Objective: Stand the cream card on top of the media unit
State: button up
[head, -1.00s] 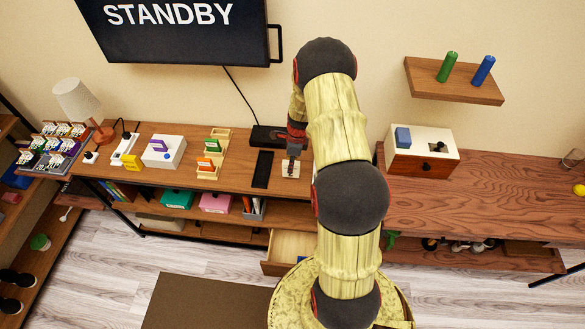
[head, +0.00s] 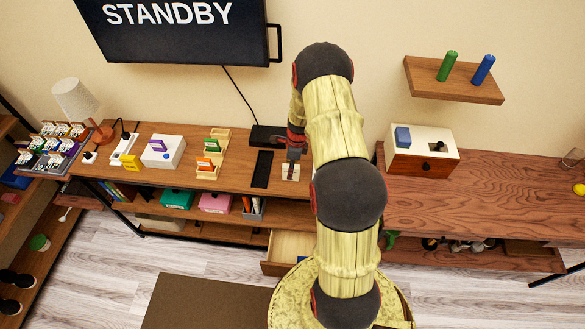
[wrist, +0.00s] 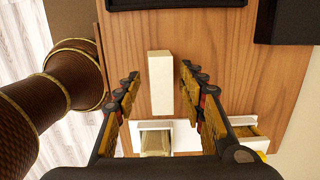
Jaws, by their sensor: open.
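The cream card (wrist: 160,85) shows in the wrist view as a narrow pale block on the wood top, seen from above; it looks upright. My gripper (wrist: 160,88) is open, with one finger on each side of the card and a visible gap at both. The media unit (head: 235,180) is the long wooden unit under the screen. In the head view my gripper (head: 291,165) is low over its top at the right part, above a small pale patch. My arm hides the unit's right end there.
A black flat panel (head: 263,169) lies left of my gripper, with a black box (head: 266,136) behind. A pale slotted piece (wrist: 182,128) is close by in the wrist view. An open drawer (head: 288,246) juts out below. A green-and-orange card rack (head: 213,155) stands farther left.

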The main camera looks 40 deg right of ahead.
notch_tip(320, 180, up, 12)
jog(key=s, duration=0.1)
jog(key=s+a+r+n+t+h, duration=0.1)
jog(key=a+r+n, duration=0.7)
jog(key=r, duration=0.4)
jog(key=s+a+r+n+t, duration=0.1)
jog(key=a+r+n, duration=0.4)
jog(key=a+r, duration=0.55)
jog(key=s+a+r+n+t, duration=0.1)
jog(key=s+a+r+n, duration=0.4)
jog(key=s, duration=0.4)
jog(key=s+a+r+n+t, duration=0.1)
jog(key=s+a+r+n, duration=0.5)
jog(key=s+n, duration=0.3)
jog(key=shift+s+a+n+t+p, duration=0.15)
jog(key=shift+a+n+t+p, duration=0.15)
jog(key=shift+a+n+p, duration=0.35)
jog(key=shift+a+b, duration=0.1)
jog(key=shift+b, duration=0.2)
